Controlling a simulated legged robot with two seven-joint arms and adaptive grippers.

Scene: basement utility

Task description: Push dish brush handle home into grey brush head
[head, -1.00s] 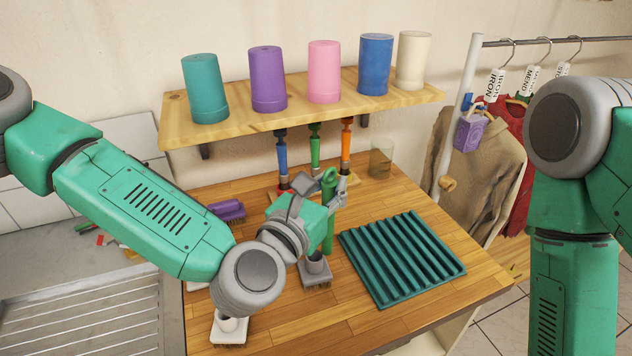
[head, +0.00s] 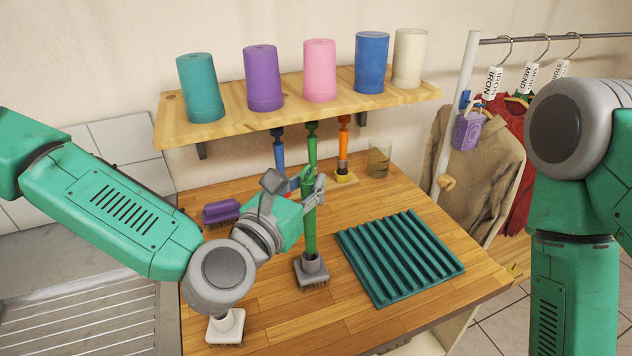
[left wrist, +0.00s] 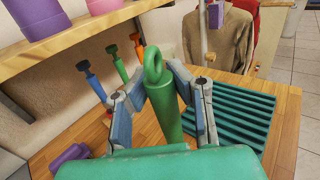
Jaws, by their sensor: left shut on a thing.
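The green dish brush handle (head: 310,232) stands about upright, with a ring at its top. My left gripper (head: 313,190) is shut on its upper part. In the left wrist view the handle (left wrist: 160,95) sits between the two fingers of the gripper (left wrist: 165,88). The grey brush head (head: 312,274) rests bristles down on the wooden counter, directly under the handle. The handle's lower end is at the head's socket; how deep it sits, I cannot tell. The brush head is hidden in the left wrist view. My right gripper is out of view.
A teal ribbed mat (head: 400,257) lies right of the brush head. A white brush head (head: 226,327) and a purple brush (head: 221,211) are at left. Blue, green and orange handles stand behind, under a shelf (head: 290,110) of cups. A clear glass (head: 379,157) stands at the back.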

